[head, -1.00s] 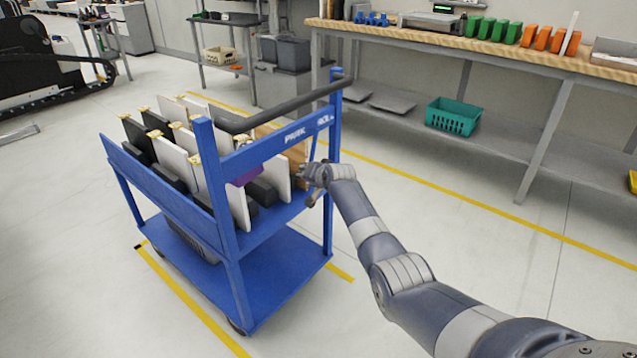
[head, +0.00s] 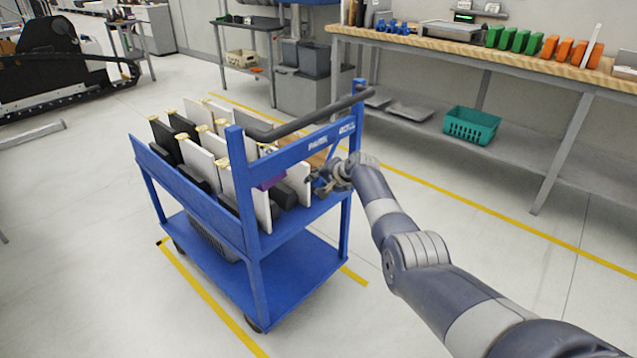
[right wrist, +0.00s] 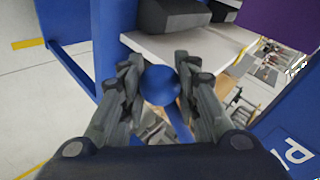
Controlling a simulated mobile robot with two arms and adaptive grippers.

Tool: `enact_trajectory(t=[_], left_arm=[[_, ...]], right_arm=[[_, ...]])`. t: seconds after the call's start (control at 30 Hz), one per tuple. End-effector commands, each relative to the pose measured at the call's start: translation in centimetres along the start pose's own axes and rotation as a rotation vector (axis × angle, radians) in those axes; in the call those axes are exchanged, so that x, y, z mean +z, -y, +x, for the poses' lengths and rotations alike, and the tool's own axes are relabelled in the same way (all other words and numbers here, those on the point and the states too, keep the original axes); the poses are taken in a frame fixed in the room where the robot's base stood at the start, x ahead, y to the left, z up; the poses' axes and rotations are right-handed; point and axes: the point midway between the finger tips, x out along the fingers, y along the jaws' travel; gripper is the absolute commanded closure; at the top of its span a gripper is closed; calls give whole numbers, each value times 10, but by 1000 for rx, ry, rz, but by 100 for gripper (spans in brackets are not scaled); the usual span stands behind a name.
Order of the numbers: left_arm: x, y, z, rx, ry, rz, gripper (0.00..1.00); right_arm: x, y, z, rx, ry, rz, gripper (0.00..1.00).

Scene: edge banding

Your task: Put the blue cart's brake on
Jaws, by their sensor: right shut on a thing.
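The blue cart (head: 303,262) stands on the floor left of centre in the head view, loaded with panels. Its top rail carries white words, PARK (head: 318,143) on the left and ROLL (head: 347,130) on the right. A slim blue lever (head: 332,155) slants below the rail between the words. My right gripper (head: 319,183) is at its lower end, beside the shelf load. In the right wrist view, my right gripper (right wrist: 158,72) has its fingers on both sides of a round blue knob (right wrist: 160,86), shut on it. My left gripper is out of view.
White panels (head: 258,190) and dark blocks sit close beside my right gripper on the cart's upper shelf. A dark push handle (head: 300,122) runs above the rail. A workbench (head: 450,45) with a teal crate (head: 471,124) below stands behind. Floor right of the cart is clear.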

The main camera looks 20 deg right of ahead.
Motion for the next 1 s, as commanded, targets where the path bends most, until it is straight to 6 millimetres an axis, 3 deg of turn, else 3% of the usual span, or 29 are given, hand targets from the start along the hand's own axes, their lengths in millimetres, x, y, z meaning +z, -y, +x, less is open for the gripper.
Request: enact_trajectory(t=[0.3, 0.33, 0.4, 1.0], left_arm=[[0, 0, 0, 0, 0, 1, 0], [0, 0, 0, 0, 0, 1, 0], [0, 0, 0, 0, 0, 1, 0], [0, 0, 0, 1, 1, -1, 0]], right_arm=[[-3, 2, -1, -4, -5, 4, 100], [-3, 2, -1, -4, -5, 4, 67], [-3, 1, -1, -4, -5, 4, 51], [-2, 0, -8, -2, -3, 0, 50]])
